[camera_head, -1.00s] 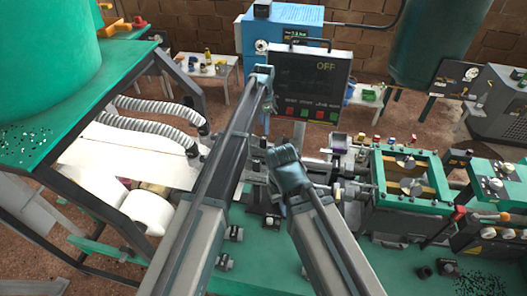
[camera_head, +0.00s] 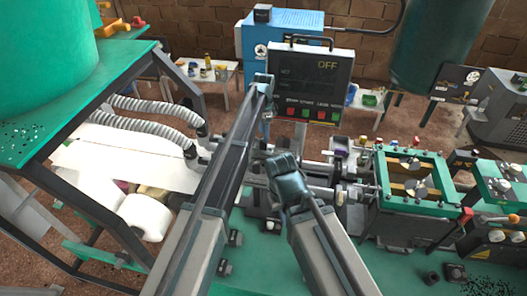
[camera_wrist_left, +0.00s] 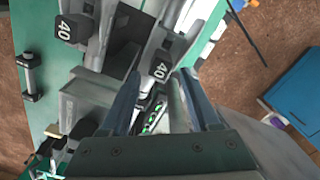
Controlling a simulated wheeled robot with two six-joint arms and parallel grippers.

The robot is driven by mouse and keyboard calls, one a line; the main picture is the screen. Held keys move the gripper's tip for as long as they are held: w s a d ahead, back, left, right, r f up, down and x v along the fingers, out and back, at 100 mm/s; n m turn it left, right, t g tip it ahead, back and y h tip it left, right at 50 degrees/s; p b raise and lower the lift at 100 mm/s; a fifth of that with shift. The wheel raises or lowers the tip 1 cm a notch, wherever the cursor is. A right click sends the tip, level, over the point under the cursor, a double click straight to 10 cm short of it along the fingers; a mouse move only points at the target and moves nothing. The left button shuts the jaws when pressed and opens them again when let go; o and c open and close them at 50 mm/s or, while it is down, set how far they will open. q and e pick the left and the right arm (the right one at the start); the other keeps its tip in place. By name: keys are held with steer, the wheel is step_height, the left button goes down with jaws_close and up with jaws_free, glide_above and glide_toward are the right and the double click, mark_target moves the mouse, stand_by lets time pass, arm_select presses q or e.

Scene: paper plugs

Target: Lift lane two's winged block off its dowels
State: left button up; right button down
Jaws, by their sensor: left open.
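The left arm reaches up from the lower left of the head view, its far end (camera_head: 262,84) in front of a dark display; its fingertips cannot be made out there. Beyond the fingers are grey metal parts with black blocks marked 40, one at upper left (camera_wrist_left: 74,29) and one by the fingertips (camera_wrist_left: 160,69). I cannot tell which part is lane two's winged block; no dowels can be made out. The right arm's far end (camera_head: 285,172) is over the green bench; its fingers are not discernible.
The display panel (camera_head: 312,87) reads OFF. A green-framed machine (camera_head: 412,238) stands at right. In the wrist view, green lights (camera_wrist_left: 152,117) show between the fingers and a blue box (camera_wrist_left: 297,85) lies at right.

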mark_target(264, 147)
arm_select(q)
steer(key=shift+f+b, duration=1.35)
steer(key=shift+f, duration=0.1)
steer(key=shift+w+d, duration=0.1)
jaws_close()
steer(key=shift+c, duration=1.7)
jaws_free()
jaws_close()
